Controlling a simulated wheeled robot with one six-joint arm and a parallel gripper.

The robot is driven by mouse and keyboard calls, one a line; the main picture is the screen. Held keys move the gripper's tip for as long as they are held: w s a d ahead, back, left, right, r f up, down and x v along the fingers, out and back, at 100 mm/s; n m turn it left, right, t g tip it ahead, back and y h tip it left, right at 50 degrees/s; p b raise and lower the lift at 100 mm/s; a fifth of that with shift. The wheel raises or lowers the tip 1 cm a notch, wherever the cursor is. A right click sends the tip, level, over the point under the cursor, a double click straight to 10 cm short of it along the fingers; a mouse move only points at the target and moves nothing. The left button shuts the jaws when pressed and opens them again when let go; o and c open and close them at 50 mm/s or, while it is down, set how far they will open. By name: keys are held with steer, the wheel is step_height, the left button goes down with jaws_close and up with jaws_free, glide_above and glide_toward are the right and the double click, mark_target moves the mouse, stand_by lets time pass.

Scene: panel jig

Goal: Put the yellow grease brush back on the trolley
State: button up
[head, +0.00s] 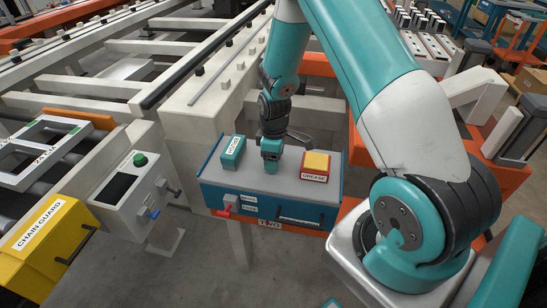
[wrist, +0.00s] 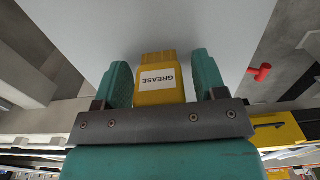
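The yellow grease brush (wrist: 160,92) shows in the wrist view with a white label reading GREASE, upside down in the picture. In the head view my gripper (head: 271,166) points down just over the grey-blue top of the trolley (head: 275,186); the brush is hidden there by the gripper. Whether the brush touches the top, I cannot tell. A red block with a yellow top (head: 316,162), labelled GREASE, stands right of my gripper on the trolley.
A teal labelled block (head: 232,151) stands left of my gripper on the trolley. A red lever (head: 225,210) sticks out of the trolley's front. A control box (head: 132,190) and a yellow chain guard (head: 42,235) are at the left. A pale conveyor beam (head: 215,85) runs behind.

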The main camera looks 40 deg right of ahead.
step_height(320, 180, up, 12)
steer(key=s+a+r+y, duration=0.1)
steer(key=s+a+r, duration=0.45)
steer(key=a, duration=0.25)
steer(key=s+a+r+y, duration=0.1)
steer(key=s+a+r, duration=0.3)
steer(key=a+r, duration=0.35)
steer(key=s+a+r+y, duration=0.2)
steer(key=s+a, duration=0.5)
steer(key=s, duration=0.5)
steer(key=shift+s+a+r+m, duration=0.3)
steer(key=shift+a+r, duration=0.1)
steer(key=shift+r, duration=0.1)
steer(key=shift+w, duration=0.15)
steer(key=shift+c, duration=0.3)
